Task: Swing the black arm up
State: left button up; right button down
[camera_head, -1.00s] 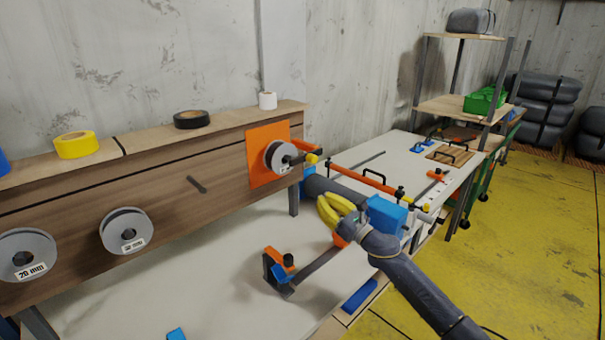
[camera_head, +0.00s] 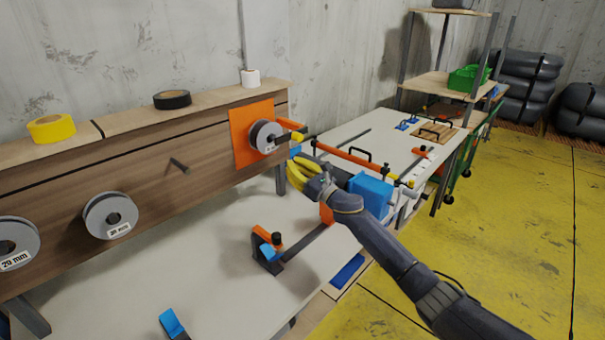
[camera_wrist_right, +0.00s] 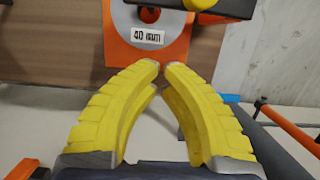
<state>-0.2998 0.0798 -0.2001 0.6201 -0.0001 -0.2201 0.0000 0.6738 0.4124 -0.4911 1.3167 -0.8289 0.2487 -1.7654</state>
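The orange plate (camera_head: 243,140) on the wooden board carries a grey reel (camera_head: 260,136), labelled 40 mm in the right wrist view (camera_wrist_right: 140,12). A dark arm (camera_wrist_right: 238,8) with a yellow knob (camera_head: 297,137) juts out by the reel; it may be the black arm. Another dark bar with a blue end (camera_wrist_right: 245,122) lies low on the right in the wrist view. My right gripper (camera_head: 290,172) has yellow fingers, below and right of the reel. Its fingertips (camera_wrist_right: 162,66) nearly meet with nothing between them, apart from the knob. My left gripper is out of view.
A blue block (camera_head: 370,193) and an orange rail (camera_head: 350,158) are right of and beyond my gripper. An orange-and-black clamp (camera_head: 268,250) stands on the pale table (camera_head: 215,262) below. Another reel (camera_head: 97,213) hangs left. The middle of the table is fairly clear.

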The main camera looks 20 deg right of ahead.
aim_at(295, 137)
jog(key=shift+w+a+r, duration=0.2)
jog(key=shift+w+r, duration=0.1)
jog(key=shift+r, duration=0.45)
jog(key=shift+w+a+r, duration=0.15)
jog(key=shift+w+r, duration=0.15)
jog(key=shift+r, duration=0.5)
jog(key=shift+w+a+r, duration=0.2)
jog(key=shift+w+r, duration=0.1)
jog(key=shift+r, duration=0.45)
jog(key=shift+d, duration=0.1)
